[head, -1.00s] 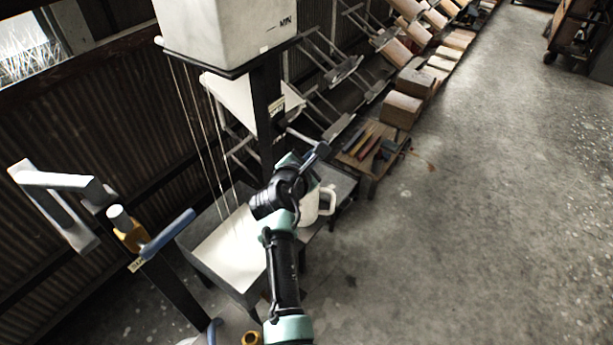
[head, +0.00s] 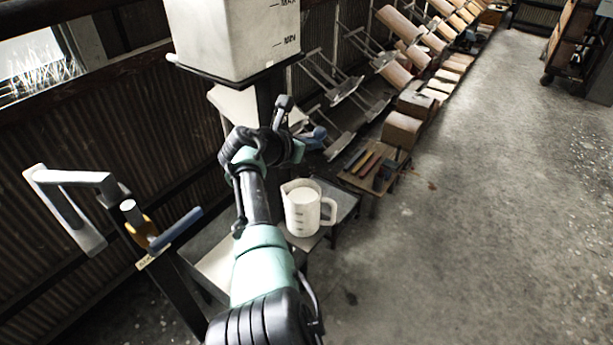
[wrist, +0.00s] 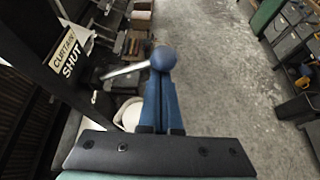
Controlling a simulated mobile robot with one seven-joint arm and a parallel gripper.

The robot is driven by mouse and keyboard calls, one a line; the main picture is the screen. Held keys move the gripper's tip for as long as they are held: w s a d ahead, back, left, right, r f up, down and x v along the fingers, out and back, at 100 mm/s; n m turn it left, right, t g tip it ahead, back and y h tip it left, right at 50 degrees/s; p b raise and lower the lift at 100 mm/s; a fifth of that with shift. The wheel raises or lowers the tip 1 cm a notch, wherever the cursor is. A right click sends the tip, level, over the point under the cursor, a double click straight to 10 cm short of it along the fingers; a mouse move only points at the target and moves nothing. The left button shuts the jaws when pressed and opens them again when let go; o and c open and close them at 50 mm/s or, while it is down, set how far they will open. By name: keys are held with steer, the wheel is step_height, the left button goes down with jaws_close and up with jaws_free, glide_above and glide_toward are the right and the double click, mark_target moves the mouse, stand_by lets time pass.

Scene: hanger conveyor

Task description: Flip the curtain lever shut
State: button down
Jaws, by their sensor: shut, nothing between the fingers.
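The curtain lever shows in the wrist view as a silver rod (wrist: 125,70) running sideways from the black post to a blue ball knob (wrist: 163,58). A "CURTAIN SHUT" label (wrist: 68,52) is on the post at the left. My gripper (wrist: 160,80) is shut and empty, with its blue fingertips just below the knob; I cannot tell whether they touch it. In the head view my gripper (head: 314,135) is beside the post under the white tank (head: 235,42), and my arm hides the lever. No falling strands show under the tank.
A white measuring jug (head: 303,213) stands on the low table below my arm. A separate post with a blue handle (head: 176,228) stands at the left. A wooden board with coloured bars (head: 367,165) and several boxes line the wall.

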stand_by(0.5)
steer(key=s+a, duration=0.5)
steer(key=s, duration=0.2)
steer(key=shift+s+a+r, duration=0.15)
steer(key=shift+s+r, duration=0.25)
steer(key=shift+r, duration=0.05)
stand_by(0.7)
steer(key=s+a+r+m+t+y+b, duration=0.1)
steer(key=s+r+m+t+y+b, duration=0.2)
steer(key=r+m, duration=0.55)
steer(key=s+r+m+t+y+b, duration=0.1)
steer(key=r+m+t+y+b, duration=0.15)
steer(key=r+m+t, duration=0.65)
steer(key=s+d+r+m+t+b, duration=0.1)
steer(key=s+r+m, duration=0.4)
steer(key=s+r, duration=0.5)
steer(key=s+d+r+m+t+y, duration=0.1)
steer(key=s+d+r+m+t, duration=0.3)
steer(key=s+r, duration=0.6)
steer(key=shift+s+d+r+m+b, duration=0.2)
steer(key=shift+s+d+m+b, duration=0.2)
steer(key=shift+s+d+m, duration=0.8)
